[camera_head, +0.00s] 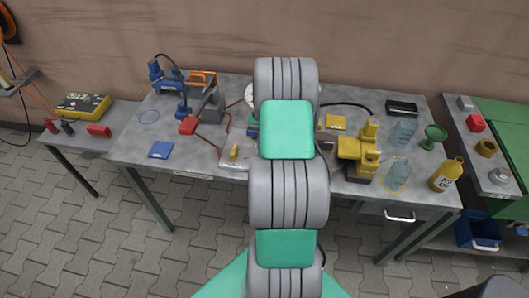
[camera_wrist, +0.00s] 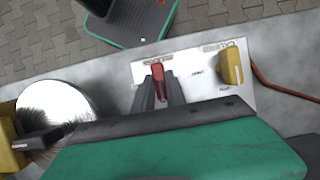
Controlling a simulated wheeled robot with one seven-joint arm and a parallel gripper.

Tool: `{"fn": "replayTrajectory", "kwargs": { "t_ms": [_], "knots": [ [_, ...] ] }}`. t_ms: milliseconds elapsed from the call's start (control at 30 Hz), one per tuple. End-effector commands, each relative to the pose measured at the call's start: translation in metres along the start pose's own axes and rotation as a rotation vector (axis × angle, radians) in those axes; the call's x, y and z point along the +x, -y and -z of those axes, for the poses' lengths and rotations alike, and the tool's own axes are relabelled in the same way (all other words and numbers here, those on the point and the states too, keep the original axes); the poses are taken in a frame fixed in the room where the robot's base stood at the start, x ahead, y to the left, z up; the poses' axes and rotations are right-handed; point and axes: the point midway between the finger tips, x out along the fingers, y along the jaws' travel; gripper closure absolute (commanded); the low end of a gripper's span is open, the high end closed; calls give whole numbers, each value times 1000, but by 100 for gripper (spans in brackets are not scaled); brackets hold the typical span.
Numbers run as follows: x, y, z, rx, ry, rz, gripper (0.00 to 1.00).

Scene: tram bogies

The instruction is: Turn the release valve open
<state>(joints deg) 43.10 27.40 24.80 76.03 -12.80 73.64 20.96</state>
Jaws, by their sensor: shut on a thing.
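In the wrist view a pale valve plate (camera_wrist: 200,72) lies flat on the grey bench and carries a red handle (camera_wrist: 158,74) and a yellow handle (camera_wrist: 232,63). The lettering beside them is too small to read surely. My gripper (camera_wrist: 161,92) is shut on the red handle, with one dark finger on each side of it. The handle points roughly along the fingers. In the head view my arm hides the gripper and the red handle; the yellow handle (camera_head: 234,152) shows just left of the arm.
A yellow device (camera_head: 360,150), glass jars (camera_head: 404,131) and a yellow bottle (camera_head: 446,175) stand right of my arm. A blue and grey rig (camera_head: 205,98) and copper pipe stand left. A round bristly pale thing (camera_wrist: 62,105) is close to the gripper's left.

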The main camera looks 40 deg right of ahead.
Motion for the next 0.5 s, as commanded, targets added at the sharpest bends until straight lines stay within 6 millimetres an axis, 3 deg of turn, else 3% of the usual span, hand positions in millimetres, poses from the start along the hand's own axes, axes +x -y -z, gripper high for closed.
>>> {"fn": "replayTrajectory", "kwargs": {
  "t_ms": [467, 500],
  "knots": [
    [-1, 0, 0, -17, -1, -7, 100],
    [-1, 0, 0, -17, -1, -7, 83]
  ]
}}
